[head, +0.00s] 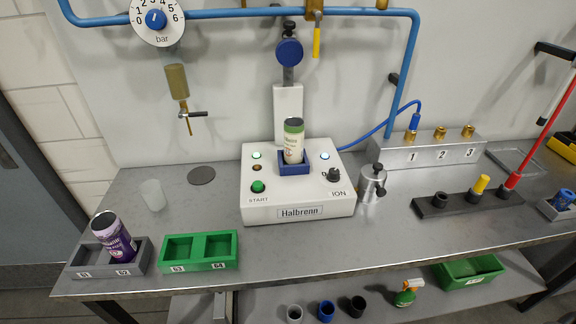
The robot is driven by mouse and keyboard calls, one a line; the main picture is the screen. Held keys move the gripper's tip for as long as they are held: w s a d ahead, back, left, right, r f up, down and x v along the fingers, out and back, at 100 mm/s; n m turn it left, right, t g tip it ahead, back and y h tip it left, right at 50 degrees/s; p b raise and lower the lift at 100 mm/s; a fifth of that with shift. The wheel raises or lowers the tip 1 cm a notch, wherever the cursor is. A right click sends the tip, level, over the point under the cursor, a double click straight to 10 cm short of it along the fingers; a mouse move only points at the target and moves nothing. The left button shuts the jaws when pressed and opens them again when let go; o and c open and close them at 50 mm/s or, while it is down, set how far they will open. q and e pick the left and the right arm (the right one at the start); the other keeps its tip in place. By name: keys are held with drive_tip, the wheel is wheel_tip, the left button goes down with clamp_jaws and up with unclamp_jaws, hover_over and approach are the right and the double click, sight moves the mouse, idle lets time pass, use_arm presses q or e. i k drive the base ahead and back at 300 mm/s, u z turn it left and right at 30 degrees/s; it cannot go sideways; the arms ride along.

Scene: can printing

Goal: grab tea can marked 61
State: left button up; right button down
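A grey two-slot holder (138,268) stands at the table's front left, with small tags that seem to read 61 and 62. A purple can (115,238) with a dark top and pale lettering stands in its right slot, the one tagged 62. The left slot, tagged 61, looks empty. A cream can (293,148) with a green top band stands in the blue seat (293,169) of the white Halbrenn machine (299,198). I cannot read a number on either can. Neither of my grippers is in view.
A green two-slot holder (199,264), tagged 63 and 64, is empty beside the grey one. A translucent cup (153,195) stands behind. A metal canister (372,184) stands right of the machine, and a dark rack (440,209) lies further right. The front middle tabletop is clear.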

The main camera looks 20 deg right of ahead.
sight(293, 126)
drive_tip(key=u, duration=1.3)
drive_tip(key=k, duration=1.45)
drive_tip(key=z, duration=1.65)
drive_tip(key=i, duration=1)
drive_tip(key=z, duration=0.05)
